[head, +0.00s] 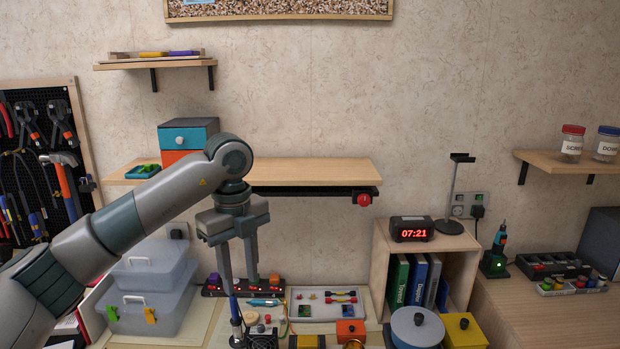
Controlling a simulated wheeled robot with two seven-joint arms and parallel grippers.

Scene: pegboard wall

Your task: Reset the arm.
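My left arm comes in from the left edge and bends down at its wrist in front of the middle shelf. My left gripper (240,286) points down over the workbench. Its two fingers are apart and I see nothing between them. A blue screwdriver-like tool (235,309) stands upright just below the fingertips; whether a finger touches it I cannot tell. My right gripper is not in view.
The middle shelf (320,172) with a drawer box (188,135) is behind the arm. Clear storage boxes (150,285) stand left of the gripper. A parts tray (325,303) and a cubby with binders (457,262) lie to the right.

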